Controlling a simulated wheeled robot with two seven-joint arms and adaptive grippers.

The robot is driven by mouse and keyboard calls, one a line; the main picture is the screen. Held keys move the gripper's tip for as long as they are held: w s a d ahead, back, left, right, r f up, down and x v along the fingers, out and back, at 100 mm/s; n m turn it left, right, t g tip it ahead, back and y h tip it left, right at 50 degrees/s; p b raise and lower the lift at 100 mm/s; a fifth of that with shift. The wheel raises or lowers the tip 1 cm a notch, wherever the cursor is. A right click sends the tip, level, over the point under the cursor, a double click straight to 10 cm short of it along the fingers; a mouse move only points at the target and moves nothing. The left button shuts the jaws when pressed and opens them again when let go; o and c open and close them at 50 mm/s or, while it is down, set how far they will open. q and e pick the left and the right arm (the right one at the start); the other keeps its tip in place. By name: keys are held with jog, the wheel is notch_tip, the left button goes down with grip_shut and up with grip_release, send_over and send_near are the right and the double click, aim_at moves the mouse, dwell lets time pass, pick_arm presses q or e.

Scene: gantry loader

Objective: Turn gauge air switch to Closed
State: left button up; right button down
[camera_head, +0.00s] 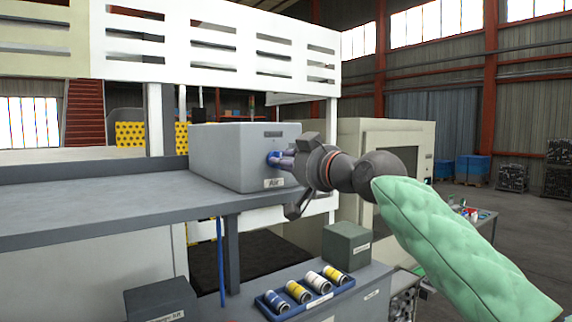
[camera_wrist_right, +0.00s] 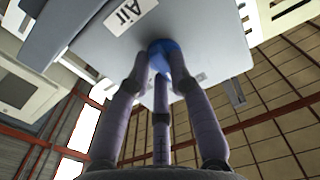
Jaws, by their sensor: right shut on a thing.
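The gauge air switch is a blue knob (camera_head: 273,158) on the front face of a grey box (camera_head: 228,160) with an "Air" label (camera_head: 274,183) below it. My right gripper (camera_head: 283,161) reaches the knob from the right and is shut on it. In the right wrist view the purple-grey fingers (camera_wrist_right: 162,80) close around the blue knob (camera_wrist_right: 160,50), and the "Air" label (camera_wrist_right: 130,13) shows beside it. The fingers hide much of the knob, so I cannot tell which position it points to. My left gripper is not in view.
The box stands on a grey shelf (camera_head: 120,207). Below are a blue tray (camera_head: 268,307) with several yellow and white cylinders, a dark green box (camera_head: 347,247) and another dark box (camera_head: 160,300). A white slatted frame (camera_head: 215,45) stands above. Open floor lies at right.

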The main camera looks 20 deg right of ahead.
jog(key=shift+n, duration=0.5)
jog(key=c, duration=1.1)
grip_release()
jog(key=shift+w, duration=0.1)
jog(key=v, duration=1.2)
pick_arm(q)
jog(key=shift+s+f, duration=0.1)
